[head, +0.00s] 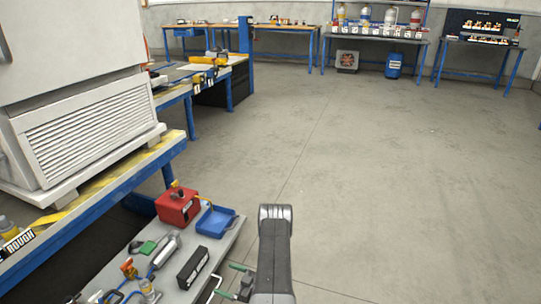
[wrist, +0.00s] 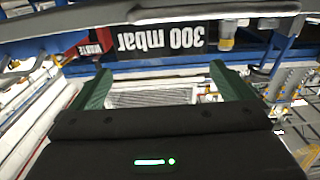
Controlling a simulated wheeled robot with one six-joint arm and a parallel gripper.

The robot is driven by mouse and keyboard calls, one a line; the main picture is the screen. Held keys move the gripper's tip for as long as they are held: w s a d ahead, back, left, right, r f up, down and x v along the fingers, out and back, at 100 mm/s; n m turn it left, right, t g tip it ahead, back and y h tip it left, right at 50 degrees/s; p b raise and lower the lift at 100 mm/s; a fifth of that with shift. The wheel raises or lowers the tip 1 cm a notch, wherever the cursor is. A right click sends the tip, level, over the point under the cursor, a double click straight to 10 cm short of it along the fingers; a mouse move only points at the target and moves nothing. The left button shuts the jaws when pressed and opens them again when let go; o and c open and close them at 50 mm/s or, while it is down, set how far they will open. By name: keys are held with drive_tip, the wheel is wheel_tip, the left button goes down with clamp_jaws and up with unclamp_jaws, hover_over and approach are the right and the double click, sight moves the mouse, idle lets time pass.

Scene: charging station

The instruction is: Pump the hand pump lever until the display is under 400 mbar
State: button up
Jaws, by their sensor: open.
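My gripper (wrist: 160,70) is open, its two green fingers apart with nothing seen between them. In the head view, its green finger shows beside my dark arm at the bottom. A black panel (wrist: 165,38) beyond the fingers reads "300 mbar" upside down in white. A black box with pale markings (head: 193,268) lies on the grey bench; I cannot read it there. A silver cylinder (head: 165,249), possibly the hand pump, lies left of it. A pale bent rod (head: 212,288) stands near my gripper; I cannot tell whether it is the lever.
A red box (head: 178,207) and a blue tray (head: 216,220) sit at the far end of the bench. A large white louvred cabinet (head: 85,140) stands on the left table. The floor at right is clear.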

drive_tip(key=x, duration=0.3)
drive_tip(key=shift+a, duration=0.35)
drive_tip(key=shift+v, duration=2.1)
drive_tip(key=shift+w, duration=0.1)
